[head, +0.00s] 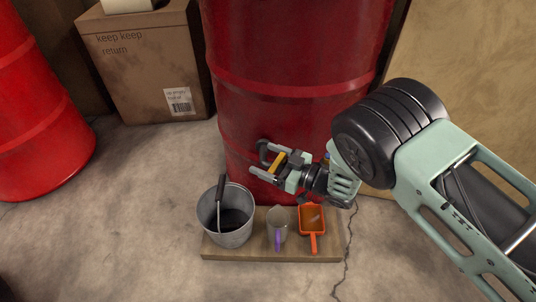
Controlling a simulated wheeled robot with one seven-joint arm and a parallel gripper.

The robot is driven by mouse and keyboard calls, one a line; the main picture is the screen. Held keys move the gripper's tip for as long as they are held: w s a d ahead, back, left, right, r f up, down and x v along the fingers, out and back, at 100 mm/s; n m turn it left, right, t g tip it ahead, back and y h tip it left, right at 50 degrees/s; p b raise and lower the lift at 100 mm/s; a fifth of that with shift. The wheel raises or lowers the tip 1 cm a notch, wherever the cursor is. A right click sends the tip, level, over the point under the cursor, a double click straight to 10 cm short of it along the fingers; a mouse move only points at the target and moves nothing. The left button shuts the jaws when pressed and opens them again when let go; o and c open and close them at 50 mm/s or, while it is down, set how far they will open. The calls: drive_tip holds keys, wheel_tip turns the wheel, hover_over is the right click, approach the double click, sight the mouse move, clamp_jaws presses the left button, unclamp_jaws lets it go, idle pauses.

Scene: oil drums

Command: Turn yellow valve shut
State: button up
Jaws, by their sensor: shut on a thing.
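The yellow valve handle (277,162) is a small yellow bar low on the front of the dark red drum (290,60). The fingers and palm hide part of the valve, and I cannot see the spout or whether liquid flows.
A cardboard box (140,62) and another red drum (35,120) stand left. The front floor is clear.

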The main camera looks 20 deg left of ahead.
drive_tip(key=shift+s+n+g, duration=0.35)
drive_tip(key=shift+n+g, duration=0.15)
drive_tip(key=shift+g, duration=0.3)
drive_tip(key=shift+s, duration=0.1)
drive_tip(key=o, duration=1.3)
drive_tip(key=shift+d, duration=0.1)
wheel_tip(320, 180, up, 10)
drive_tip(key=p, duration=0.4)
